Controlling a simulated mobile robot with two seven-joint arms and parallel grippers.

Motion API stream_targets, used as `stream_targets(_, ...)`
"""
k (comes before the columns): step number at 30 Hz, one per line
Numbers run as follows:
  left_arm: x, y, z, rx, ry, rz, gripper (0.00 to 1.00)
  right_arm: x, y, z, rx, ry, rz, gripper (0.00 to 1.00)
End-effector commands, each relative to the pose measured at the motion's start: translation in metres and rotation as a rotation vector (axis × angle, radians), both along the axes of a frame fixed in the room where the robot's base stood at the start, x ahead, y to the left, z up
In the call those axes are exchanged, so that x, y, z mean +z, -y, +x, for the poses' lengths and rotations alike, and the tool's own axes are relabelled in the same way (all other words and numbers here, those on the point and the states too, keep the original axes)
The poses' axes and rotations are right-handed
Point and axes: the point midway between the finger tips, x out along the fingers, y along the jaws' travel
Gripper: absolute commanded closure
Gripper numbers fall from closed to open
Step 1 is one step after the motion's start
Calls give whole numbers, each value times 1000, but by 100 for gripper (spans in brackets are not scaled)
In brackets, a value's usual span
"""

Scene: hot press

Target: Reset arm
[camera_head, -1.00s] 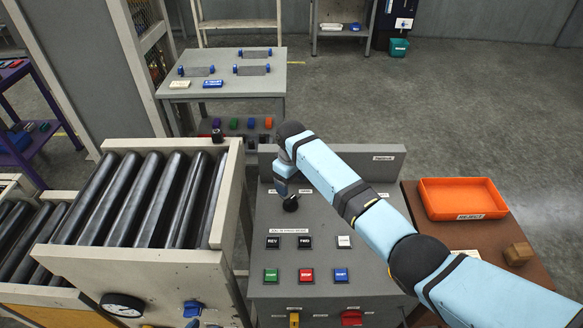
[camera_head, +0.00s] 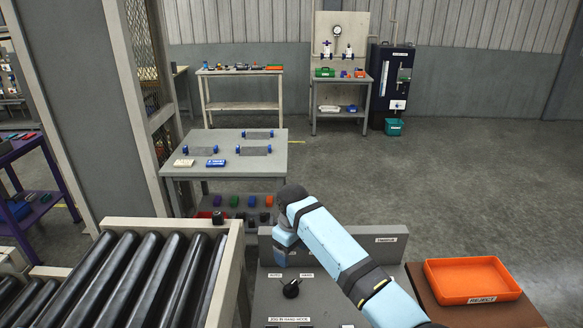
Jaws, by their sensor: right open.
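My right arm (camera_head: 335,245) comes in from the lower right in light blue with dark bands and bends down at its wrist (camera_head: 292,195). My right gripper (camera_head: 281,261) is small and partly hidden beneath the wrist, above the grey control panel (camera_head: 322,284). It is open and holds nothing that I can see. A black selector knob (camera_head: 291,289) is on the panel just below the gripper, with a visible gap between them. My left gripper is not in view.
A roller conveyor (camera_head: 120,275) stands left of the panel. An orange tray (camera_head: 471,280) sits on a brown table at the right. A grey table (camera_head: 225,167) with parts stands behind the panel. Open floor (camera_head: 420,180) lies behind and to the right.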

Motion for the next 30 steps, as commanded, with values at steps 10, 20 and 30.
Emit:
stream_targets(10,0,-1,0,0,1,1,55,-75,35,-96,-132,23,143,26)
stream_targets(20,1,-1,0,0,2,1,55,-108,123,-231,-380,100,215,26)
stream_targets(30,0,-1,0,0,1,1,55,-81,208,-352,-577,201,178,26)
